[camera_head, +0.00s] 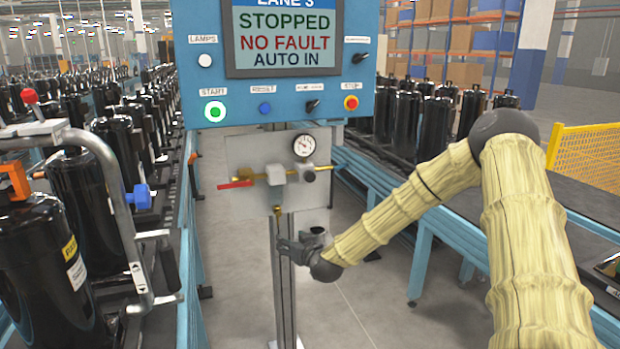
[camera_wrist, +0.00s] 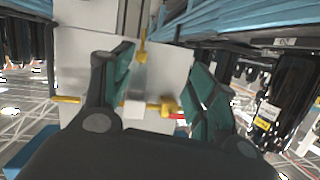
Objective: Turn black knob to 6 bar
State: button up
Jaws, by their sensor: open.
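The regulator (camera_head: 306,172) is a pale block at the right of a brass pipe on the grey plate (camera_head: 235,150), with a small dark, brassy round end on it. I cannot tell surely whether that end is the black knob. A round white pressure gauge (camera_head: 304,145) sits just above it; its reading is too small to tell. My gripper (camera_head: 284,246) is below the plate, in front of the metal post, apart from the regulator. In the wrist view my gripper (camera_wrist: 160,62) is open and empty, with the plate, brass pipe and pale block (camera_wrist: 135,108) beyond its fingers.
A red valve lever (camera_head: 236,185) is at the plate's left. Above is a blue control panel (camera_head: 275,85) with a lit green button, small black switches and a red stop button. Black compressors (camera_head: 75,230) line the left conveyor. Another conveyor (camera_head: 450,215) runs along the right.

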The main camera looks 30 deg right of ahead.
aim_at(311, 178)
jog(key=w+d+r+m+t+h, duration=0.2)
jog(key=w+d+r+h, duration=0.1)
jog(key=d+r, duration=1.05)
jog(key=shift+a+r+p+x, duration=0.15)
jog(key=shift+p+x, duration=0.35)
jog(key=shift+x, duration=1.2)
jog(key=shift+a+r+p+x, duration=0.1)
jog(key=shift+p+x, duration=0.35)
jog(key=shift+x, duration=1.25)
jog(key=shift+a+r+p+x, duration=0.15)
jog(key=shift+p+x, duration=0.35)
jog(key=shift+x, duration=1.2)
jog(key=shift+w, duration=0.1)
jog(key=c, duration=1)
jog(key=shift+c, duration=0.2)
